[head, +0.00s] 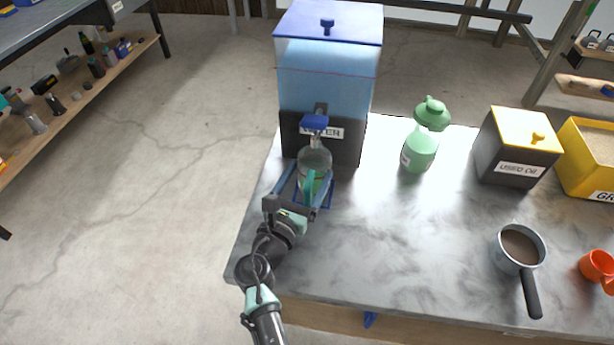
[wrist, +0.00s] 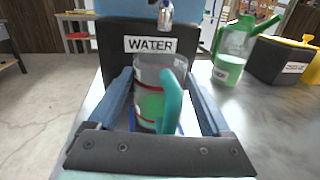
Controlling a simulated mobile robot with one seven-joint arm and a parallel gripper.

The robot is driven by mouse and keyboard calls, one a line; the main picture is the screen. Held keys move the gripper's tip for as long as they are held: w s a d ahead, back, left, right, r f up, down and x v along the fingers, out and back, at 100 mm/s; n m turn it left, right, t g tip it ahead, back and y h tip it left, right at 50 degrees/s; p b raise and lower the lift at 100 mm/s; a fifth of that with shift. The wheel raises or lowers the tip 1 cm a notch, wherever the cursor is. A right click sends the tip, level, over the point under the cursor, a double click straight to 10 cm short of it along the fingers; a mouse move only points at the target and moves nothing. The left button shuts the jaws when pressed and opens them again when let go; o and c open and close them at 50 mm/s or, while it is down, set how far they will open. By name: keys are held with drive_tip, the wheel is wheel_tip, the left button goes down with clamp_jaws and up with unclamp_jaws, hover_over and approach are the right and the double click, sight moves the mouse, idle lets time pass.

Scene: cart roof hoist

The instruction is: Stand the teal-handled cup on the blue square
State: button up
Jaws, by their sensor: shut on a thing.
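The teal-handled cup (head: 314,162) is clear and upright, at the front of the water tank below its tap. It also shows in the wrist view (wrist: 149,98), with red lines, a green area low down and its teal handle toward me. My gripper (head: 305,183) has its blue fingers on either side of the cup and is shut on it; the fingers show in the wrist view (wrist: 160,103). Part of the blue square (head: 330,197) shows on the table beside the gripper. The cup's base is hidden, so I cannot tell whether it touches the table.
The water tank (head: 326,75) has a blue tap (head: 314,122) just above the cup. To the right stand a green bottle (head: 420,150), a used-oil box (head: 512,160), a yellow bin (head: 590,165), a dark-filled pan (head: 520,250) and an orange mug (head: 598,268). The table's middle is clear.

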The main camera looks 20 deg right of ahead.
drive_tip(key=shift+f+b, duration=0.55)
drive_tip(key=shift+f, duration=0.05)
drive_tip(key=o, duration=1.2)
drive_tip(key=shift+o, duration=0.2)
drive_tip(key=p+v, duration=0.1)
drive_tip(key=v, duration=1.2)
drive_tip(key=shift+r, duration=0.1)
drive_tip(key=w+a+r+m+t+y+p, duration=0.3)
drive_tip(key=r+m, duration=0.6)
drive_tip(key=r, duration=0.9)
drive_tip(key=w+r+m+t+y+p, duration=0.2)
drive_tip(key=w+r+m+p, duration=0.25)
drive_tip(key=r+m, duration=0.95)
drive_tip(key=s+a+r+m+t+y+p, duration=0.1)
drive_tip(key=s+r, duration=0.4)
drive_tip(key=r, duration=0.6)
drive_tip(key=s+a+r+m+t+y+p, duration=0.1)
drive_tip(key=s+a+r+t+y, duration=0.2)
drive_tip(key=r, duration=0.9)
drive_tip(key=s+a+r+m+t+y+p, duration=0.1)
drive_tip(key=s+r+t, duration=0.4)
drive_tip(key=r, duration=0.6)
drive_tip(key=s+a+m+y, duration=0.1)
drive_tip(key=y, duration=0.1)
drive_tip(key=shift+s+a+r+t+y, duration=0.2)
drive_tip(key=shift+s+t+y, duration=0.1)
drive_tip(key=shift+y, duration=0.1)
